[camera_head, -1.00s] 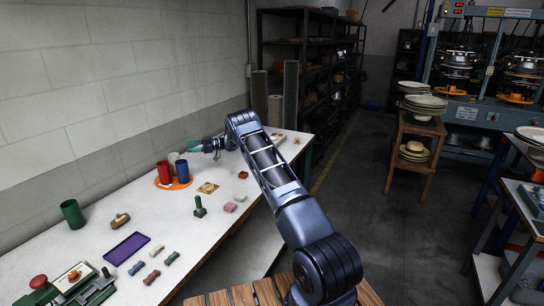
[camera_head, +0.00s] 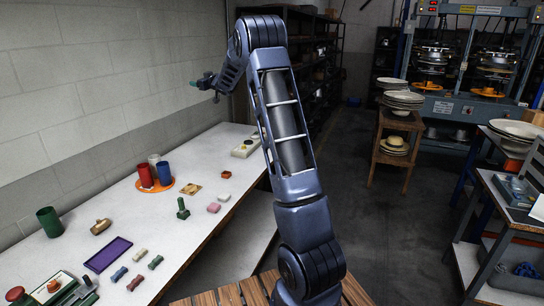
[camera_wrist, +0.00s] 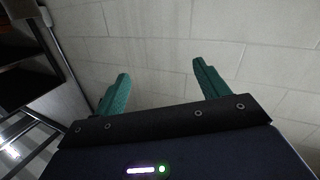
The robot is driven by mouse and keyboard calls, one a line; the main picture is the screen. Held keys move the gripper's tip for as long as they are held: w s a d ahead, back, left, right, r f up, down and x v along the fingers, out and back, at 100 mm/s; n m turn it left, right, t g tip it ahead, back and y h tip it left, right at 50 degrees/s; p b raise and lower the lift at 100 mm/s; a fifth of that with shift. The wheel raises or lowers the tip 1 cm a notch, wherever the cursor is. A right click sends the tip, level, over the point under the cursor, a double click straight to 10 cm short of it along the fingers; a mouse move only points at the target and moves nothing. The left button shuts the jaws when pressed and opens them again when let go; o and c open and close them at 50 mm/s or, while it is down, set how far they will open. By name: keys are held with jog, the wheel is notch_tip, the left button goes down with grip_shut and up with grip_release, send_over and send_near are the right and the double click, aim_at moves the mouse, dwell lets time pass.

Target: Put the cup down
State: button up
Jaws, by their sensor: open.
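A red cup (camera_head: 145,177), a white cup (camera_head: 154,160) and a blue cup (camera_head: 164,174) stand close together upright on a round orange tray (camera_head: 168,186) on the white table. A green cup (camera_head: 49,222) stands upright by itself at the table's left, near the wall. My gripper (camera_head: 198,83) is high above the table, up and to the right of the tray, and apart from all the cups. In the wrist view, my gripper (camera_wrist: 161,72) has its two green fingers spread with nothing between them, facing the block wall.
The white table (camera_head: 210,151) also holds a purple tray (camera_head: 108,254), a wooden mallet (camera_head: 101,226), a dark green stamp-like piece (camera_head: 182,208) and several small blocks. A wooden stand with plates (camera_head: 399,148) is at the right. The grey wall is behind the table.

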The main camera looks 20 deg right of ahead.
jog(key=s+d+r+m+g+h, duration=0.2)
jog(key=s+d+m+h, duration=0.3)
jog(key=s, duration=0.9)
jog(key=s+d+r+m+g+h, duration=0.1)
jog(key=s+d+r+h, duration=0.15)
jog(key=s+d, duration=0.75)
jog(key=s+a+f+g, duration=0.2)
jog(key=s+f, duration=0.3)
jog(key=s, duration=0.9)
jog(key=s+a+f+g, duration=0.2)
jog(key=s+f, duration=0.3)
jog(key=s, duration=1)
jog(key=s+a+f+g, duration=0.2)
jog(key=s+f+g, duration=0.2)
jog(key=s, duration=1.1)
jog(key=shift+a+f+m, duration=0.2)
jog(key=shift+f+m, duration=0.2)
jog(key=shift+f, duration=0.2)
